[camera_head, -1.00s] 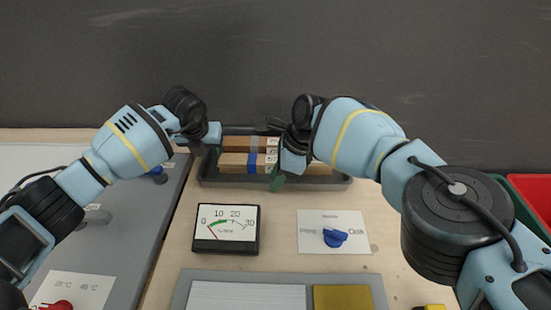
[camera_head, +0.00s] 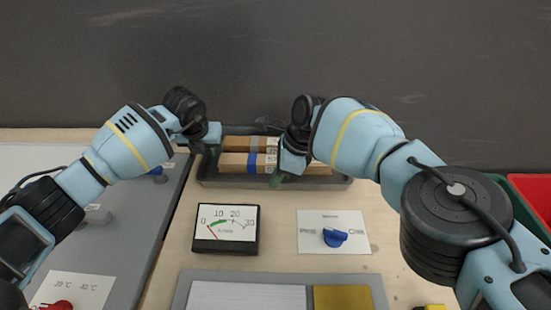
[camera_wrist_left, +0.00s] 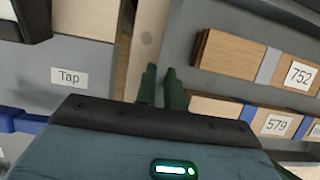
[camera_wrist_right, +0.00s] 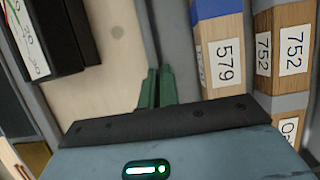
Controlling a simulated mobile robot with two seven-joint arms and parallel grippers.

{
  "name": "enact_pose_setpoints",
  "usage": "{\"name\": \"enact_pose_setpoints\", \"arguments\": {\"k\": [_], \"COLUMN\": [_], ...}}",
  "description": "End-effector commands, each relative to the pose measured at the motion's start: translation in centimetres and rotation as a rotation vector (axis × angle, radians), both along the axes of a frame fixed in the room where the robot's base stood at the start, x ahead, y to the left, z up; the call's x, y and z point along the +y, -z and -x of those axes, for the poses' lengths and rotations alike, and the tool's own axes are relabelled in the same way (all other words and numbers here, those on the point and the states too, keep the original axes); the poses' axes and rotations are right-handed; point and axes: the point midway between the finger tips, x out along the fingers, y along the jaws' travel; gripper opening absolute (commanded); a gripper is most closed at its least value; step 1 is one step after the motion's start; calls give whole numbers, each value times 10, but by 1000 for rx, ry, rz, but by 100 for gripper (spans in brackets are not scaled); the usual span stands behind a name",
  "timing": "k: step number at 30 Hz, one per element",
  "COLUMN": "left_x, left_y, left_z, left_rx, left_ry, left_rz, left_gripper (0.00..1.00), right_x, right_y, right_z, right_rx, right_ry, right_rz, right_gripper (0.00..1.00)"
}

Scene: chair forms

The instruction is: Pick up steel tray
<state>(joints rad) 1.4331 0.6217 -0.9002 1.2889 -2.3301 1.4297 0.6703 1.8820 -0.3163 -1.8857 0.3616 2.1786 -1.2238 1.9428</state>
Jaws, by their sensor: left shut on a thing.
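The steel tray (camera_head: 215,181) is a dark grey, low-walled tray at the back of the wooden table in the head view. Its wall also shows in the left wrist view (camera_wrist_left: 182,30) and the right wrist view (camera_wrist_right: 147,25). My left gripper (camera_wrist_left: 161,85) is shut on the wall at the tray's left end. My right gripper (camera_wrist_right: 158,88) is at the tray's front wall, its green fingers close together; whether they clamp the wall is unclear. Wooden blocks (camera_head: 235,163) with number labels and blue or grey bands lie in the tray. The right arm hides part of it.
A meter (camera_head: 226,229) and a white card with a blue knob (camera_head: 335,237) sit in front of the tray. A grey panel (camera_head: 120,225) is at left. A red bin (camera_head: 533,195) stands at right. A grey board (camera_head: 183,290) lies nearest me.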

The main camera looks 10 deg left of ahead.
Motion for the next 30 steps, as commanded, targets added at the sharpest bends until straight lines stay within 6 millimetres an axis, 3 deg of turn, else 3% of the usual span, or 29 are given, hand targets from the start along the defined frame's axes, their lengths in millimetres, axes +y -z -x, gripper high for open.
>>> {"name": "enact_pose_setpoints", "arguments": {"k": [8, 14, 24, 30], "left_x": [0, 0, 0, 0], "left_y": [-20, -56, -135, -153], "left_z": [-2, -5, -8, -8], "left_rx": [-20, -55, -135, -153], "left_ry": [1, 0, 0, 1], "left_rz": [0, 0, 0, 0], "left_gripper": [0, 0, 0, 0], "right_x": [0, 0, 0, -1], "right_y": [-18, -52, -127, -143], "right_z": [-3, -5, -9, -8], "right_rx": [-19, -55, -134, -153], "right_ry": [1, 2, 1, 1], "right_rz": [-1, 0, 0, 0], "right_gripper": [0, 0, 0, 0]}}
